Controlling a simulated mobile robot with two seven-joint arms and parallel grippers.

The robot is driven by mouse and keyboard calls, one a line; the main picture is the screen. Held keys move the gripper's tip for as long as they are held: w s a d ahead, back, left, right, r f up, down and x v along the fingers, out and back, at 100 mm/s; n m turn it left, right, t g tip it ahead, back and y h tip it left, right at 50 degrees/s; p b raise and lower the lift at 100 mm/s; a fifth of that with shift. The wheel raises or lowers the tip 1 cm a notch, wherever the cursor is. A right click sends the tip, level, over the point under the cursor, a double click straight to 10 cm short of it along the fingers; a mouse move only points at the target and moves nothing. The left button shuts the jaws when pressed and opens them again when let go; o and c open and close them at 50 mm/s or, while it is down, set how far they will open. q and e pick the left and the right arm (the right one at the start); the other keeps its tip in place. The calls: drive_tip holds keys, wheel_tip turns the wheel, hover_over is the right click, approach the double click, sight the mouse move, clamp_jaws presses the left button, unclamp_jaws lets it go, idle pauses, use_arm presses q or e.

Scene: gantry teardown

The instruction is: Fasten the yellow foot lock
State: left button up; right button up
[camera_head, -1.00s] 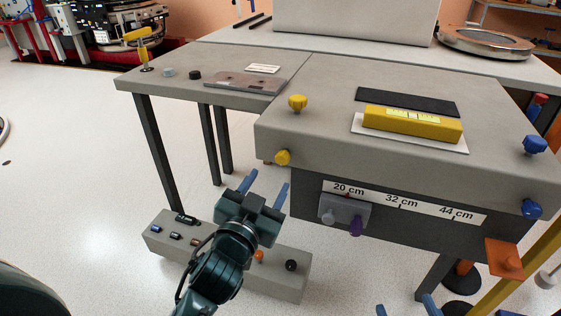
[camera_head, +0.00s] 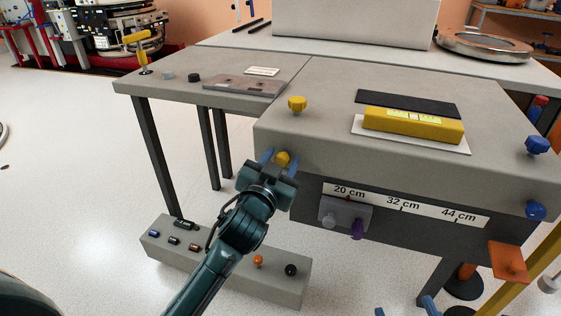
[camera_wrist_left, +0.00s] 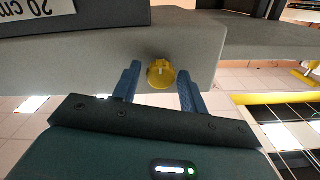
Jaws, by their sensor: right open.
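Two yellow knobs show at the left end of the near grey table. One yellow knob (camera_head: 297,104) stands on the table top. The other, the yellow side knob (camera_head: 282,158), sits on the front edge face below it; in the left wrist view this yellow knob (camera_wrist_left: 161,74) lies between the blue fingers. My left gripper (camera_head: 278,158) is open, with a finger on each side of the side knob and a visible gap to it. My right gripper (camera_head: 406,308) is open at the bottom edge of the head view, with only its blue fingertips showing.
A grey slider block (camera_head: 345,213) with a purple knob sits under the scale strip (camera_head: 400,203). A yellow level (camera_head: 412,124) lies on the table top. Blue knobs (camera_head: 536,146) are at the right end. A low grey box (camera_head: 225,262) stands on the floor below my left arm.

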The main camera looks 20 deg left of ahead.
use_arm(q)
drive_tip(key=c, duration=0.8)
